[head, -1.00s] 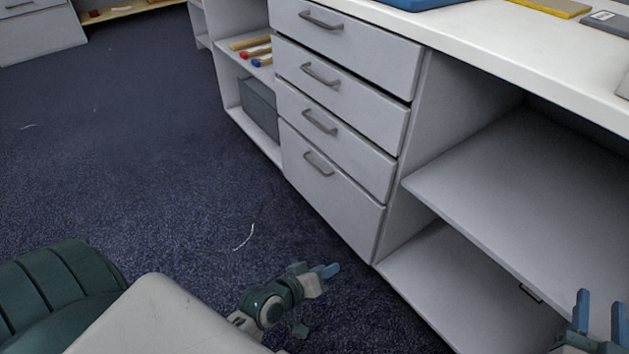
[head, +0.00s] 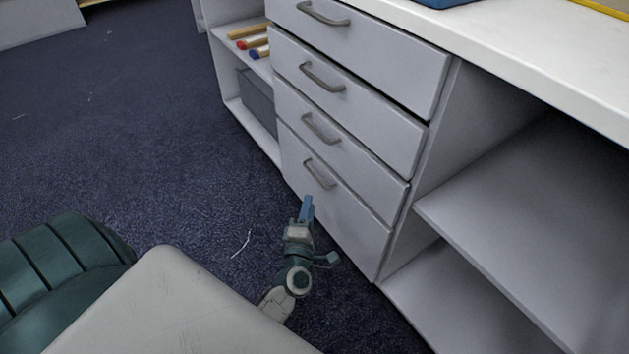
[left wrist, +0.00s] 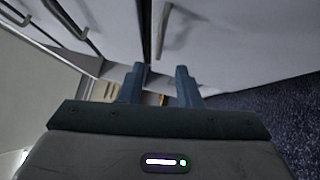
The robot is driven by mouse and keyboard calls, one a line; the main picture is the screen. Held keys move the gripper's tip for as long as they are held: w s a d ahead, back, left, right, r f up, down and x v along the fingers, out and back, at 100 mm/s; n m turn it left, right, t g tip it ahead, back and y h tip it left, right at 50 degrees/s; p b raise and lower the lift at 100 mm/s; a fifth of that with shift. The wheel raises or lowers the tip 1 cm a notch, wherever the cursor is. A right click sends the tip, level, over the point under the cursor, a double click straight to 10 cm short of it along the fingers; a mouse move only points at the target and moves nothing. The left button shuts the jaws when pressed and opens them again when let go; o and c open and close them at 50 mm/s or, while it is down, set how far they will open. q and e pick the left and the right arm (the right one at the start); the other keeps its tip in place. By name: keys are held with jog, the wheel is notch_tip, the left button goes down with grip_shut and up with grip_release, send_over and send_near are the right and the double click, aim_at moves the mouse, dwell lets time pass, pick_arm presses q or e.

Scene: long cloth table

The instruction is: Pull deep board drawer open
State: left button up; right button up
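The deep bottom drawer (head: 345,221) of the light grey drawer unit is closed, flush with the drawers above. Its grey bar handle (head: 319,174) is near the top of its front and also shows in the left wrist view (left wrist: 163,32). My left gripper (head: 307,203) is just below and in front of this handle, pointing up toward it. In the left wrist view its two blue fingers (left wrist: 160,84) are apart with nothing between them. The handle lies beyond the fingertips, apart from them. My right gripper is out of view.
Three shallower closed drawers with bar handles are stacked above, including the third one (head: 337,142). Open shelves (head: 520,200) stand to the right, and a shelf with coloured rods (head: 250,38) to the left. The carpet (head: 130,150) is clear in front.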

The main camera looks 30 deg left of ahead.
pick_arm(q)
jog(key=x, duration=0.8)
jog(key=shift+w, duration=0.1)
grip_shut()
